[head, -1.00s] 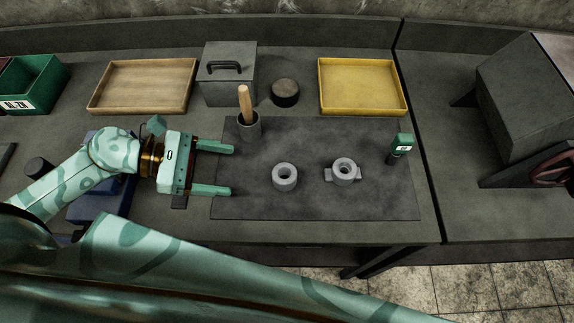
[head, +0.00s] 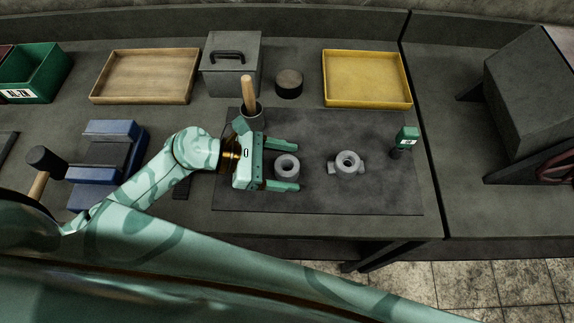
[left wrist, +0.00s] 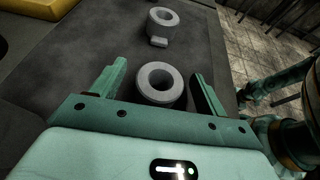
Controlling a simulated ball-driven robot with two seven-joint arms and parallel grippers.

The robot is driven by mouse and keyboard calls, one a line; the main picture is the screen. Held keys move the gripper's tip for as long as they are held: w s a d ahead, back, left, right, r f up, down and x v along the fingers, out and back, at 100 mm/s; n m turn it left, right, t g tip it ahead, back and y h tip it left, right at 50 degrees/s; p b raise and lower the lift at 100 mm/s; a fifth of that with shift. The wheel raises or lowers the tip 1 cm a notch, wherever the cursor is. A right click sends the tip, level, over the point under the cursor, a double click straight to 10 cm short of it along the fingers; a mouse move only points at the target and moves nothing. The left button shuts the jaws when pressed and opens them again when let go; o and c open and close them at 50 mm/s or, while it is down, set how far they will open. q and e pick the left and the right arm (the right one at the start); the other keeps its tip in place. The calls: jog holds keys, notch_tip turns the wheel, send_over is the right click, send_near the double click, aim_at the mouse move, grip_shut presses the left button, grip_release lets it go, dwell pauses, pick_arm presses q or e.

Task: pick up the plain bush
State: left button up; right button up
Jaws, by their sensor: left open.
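The plain bush (head: 287,167) is a grey ring with a round bore and no lugs. It stands on the dark mat. My left gripper (head: 284,166) is open, with one finger on the far side of the bush and one on the near side. In the left wrist view the bush (left wrist: 160,84) stands between the two open fingers (left wrist: 158,85), with gaps visible on both sides. A second grey bush with side lugs (head: 346,163) stands to its right on the mat; it also shows beyond the plain bush in the left wrist view (left wrist: 162,20). My right gripper is not in view.
The dark mat (head: 240,199) is clear in front of the bushes. A cup holding a wooden-handled tool (head: 249,95) stands behind the gripper. A green tool (head: 405,139) is at the mat's right. Wooden (head: 97,96) and yellow (head: 328,99) trays lie at the back.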

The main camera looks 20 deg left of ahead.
pick_arm(q)
jog(key=c, duration=1.2)
jog(key=shift+o, duration=0.2)
jog(key=shift+r, duration=0.15)
